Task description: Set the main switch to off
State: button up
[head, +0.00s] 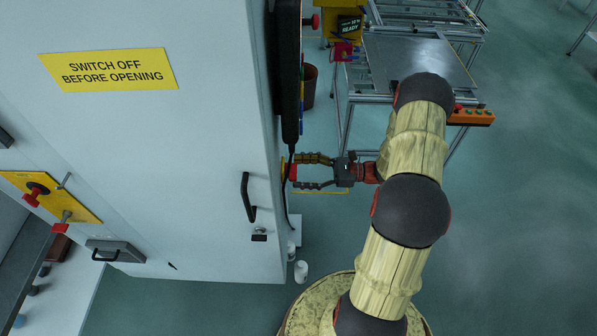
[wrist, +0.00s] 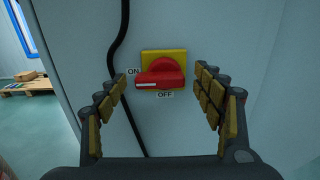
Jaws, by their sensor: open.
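The main switch is a red rotary knob (wrist: 163,74) on a yellow plate (wrist: 150,55), mounted on a pale cabinet side. Its handle lies level, with the white-marked end pointing left at the ON label (wrist: 133,71). The OFF label (wrist: 165,95) is below the knob. My gripper (wrist: 161,78) is open, with one finger on each side of the knob and visible gaps between. In the head view my gripper (head: 296,171) reaches the cabinet's side face, and the knob shows as a small red patch (head: 291,172) between the fingertips.
A black cable (wrist: 119,60) runs down the panel left of the switch, close to the left finger. The cabinet front (head: 200,120) has a black handle (head: 248,197) and a yellow warning sign (head: 108,69). A metal workbench (head: 420,62) stands behind my arm.

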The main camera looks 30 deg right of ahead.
jog(key=shift+w+a, duration=0.2)
jog(key=shift+a, duration=0.1)
jog(key=shift+c, duration=0.3)
jog(key=c, duration=1.1)
jog(key=shift+n, duration=0.3)
jog(key=shift+w+f+n+b, duration=0.1)
jog(key=shift+f+n+b, duration=0.1)
jog(key=shift+n+b, duration=2.05)
jog(key=shift+s+f+n+b, duration=0.2)
jog(key=shift+n+b, duration=0.8)
jog(key=shift+n, duration=2.5)
jog(key=shift+w+f+n+b, duration=0.25)
jog(key=shift+n+b, duration=1.4)
jog(key=shift+n, duration=1.2)
